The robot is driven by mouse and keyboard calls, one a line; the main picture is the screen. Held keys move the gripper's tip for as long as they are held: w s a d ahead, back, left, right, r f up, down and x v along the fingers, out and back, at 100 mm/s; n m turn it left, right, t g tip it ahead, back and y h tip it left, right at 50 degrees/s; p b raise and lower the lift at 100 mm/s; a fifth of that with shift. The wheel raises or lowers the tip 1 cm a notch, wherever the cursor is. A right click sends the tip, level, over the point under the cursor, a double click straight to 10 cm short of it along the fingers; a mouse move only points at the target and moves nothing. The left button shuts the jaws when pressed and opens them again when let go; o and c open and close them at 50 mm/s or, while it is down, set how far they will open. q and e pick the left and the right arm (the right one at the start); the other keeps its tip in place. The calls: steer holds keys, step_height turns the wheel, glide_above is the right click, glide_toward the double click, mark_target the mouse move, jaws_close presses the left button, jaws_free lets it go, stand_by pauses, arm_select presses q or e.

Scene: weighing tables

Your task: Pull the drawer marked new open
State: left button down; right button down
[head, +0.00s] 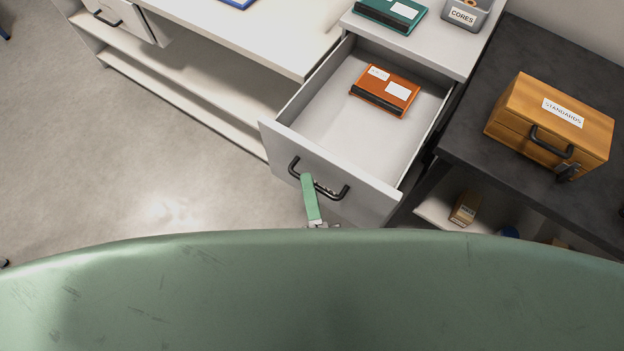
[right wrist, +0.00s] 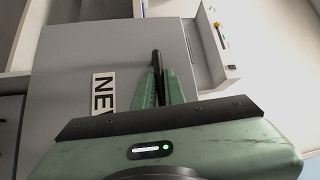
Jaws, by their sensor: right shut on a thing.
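The drawer (head: 335,181) is grey-white and stands well out from its cabinet. Its front carries a black bar handle (head: 296,170). In the right wrist view the drawer front (right wrist: 75,60) bears a label reading "NE" and part of another letter (right wrist: 103,92). My right gripper (head: 312,185) is shut on the handle near its middle. In the right wrist view the green fingers (right wrist: 165,88) close around the black handle (right wrist: 156,60). An orange box or binder (head: 385,90) with white labels lies inside the drawer. My left gripper is not in view.
A teal binder (head: 390,13) and a grey bin marked CORES (head: 466,16) stand on the cabinet top. A wooden case marked STANDARDS (head: 552,122) sits on the dark table (head: 490,110) at right. Clear floor (head: 150,150) lies to the left.

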steer(key=c, duration=1.5)
jaws_free()
steer(key=b+v, duration=0.2)
steer(key=v, duration=0.5)
steer(key=shift+s+d, duration=0.15)
steer(key=shift+s, duration=0.25)
steer(key=shift+f, duration=0.1)
